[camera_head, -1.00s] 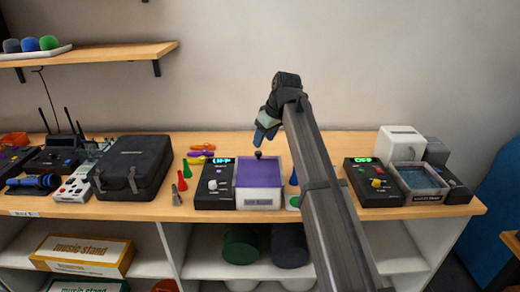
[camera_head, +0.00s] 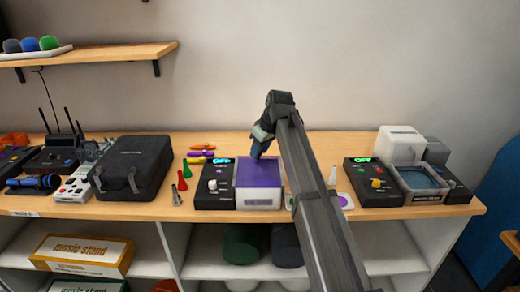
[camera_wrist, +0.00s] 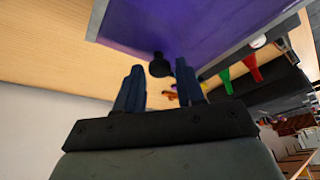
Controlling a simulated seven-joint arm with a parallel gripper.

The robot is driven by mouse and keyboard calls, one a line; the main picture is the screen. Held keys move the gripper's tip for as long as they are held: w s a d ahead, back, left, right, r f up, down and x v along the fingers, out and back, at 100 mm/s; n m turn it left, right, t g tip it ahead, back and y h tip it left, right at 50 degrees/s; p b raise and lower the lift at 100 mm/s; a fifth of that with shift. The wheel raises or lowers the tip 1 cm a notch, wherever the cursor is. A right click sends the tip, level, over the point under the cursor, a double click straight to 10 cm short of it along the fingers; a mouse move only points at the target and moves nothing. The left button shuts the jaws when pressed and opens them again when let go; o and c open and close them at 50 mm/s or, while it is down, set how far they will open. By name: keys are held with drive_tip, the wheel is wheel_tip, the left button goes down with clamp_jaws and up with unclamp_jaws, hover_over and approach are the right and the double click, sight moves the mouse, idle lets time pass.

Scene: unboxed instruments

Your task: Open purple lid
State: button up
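The purple lid (camera_head: 258,174) lies flat and closed on a white box (camera_head: 258,198) on the wooden bench, in the middle of the head view. The lid also fills the upper part of the wrist view (camera_wrist: 190,22). A black knob (camera_wrist: 159,66) stands on the lid near one edge. My gripper (camera_head: 258,155) is over the back of the lid in the head view and hides the knob there. In the wrist view my gripper (camera_wrist: 163,82) has its two blue fingers apart, with the knob just beyond the gap between their tips. Contact with the knob cannot be told.
A black control unit (camera_head: 214,186) adjoins the box on its left. Red and green cones (camera_head: 184,177) and a black case (camera_head: 133,168) lie farther left. Another control unit (camera_head: 374,182) and a tank with a blue top (camera_head: 418,179) are to the right. The wall is close behind.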

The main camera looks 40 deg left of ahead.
clamp_jaws()
idle(0.3)
approach(256, 181)
drive_tip(key=x, duration=0.5)
drive_tip(key=shift+w+a, duration=0.1)
drive_tip(key=shift+o, duration=1.5)
unclamp_jaws()
drive_tip(key=shift+r, duration=0.15)
drive_tip(key=v, duration=1.3)
drive_tip(key=shift+d+r, duration=0.2)
drive_tip(key=shift+d, duration=0.05)
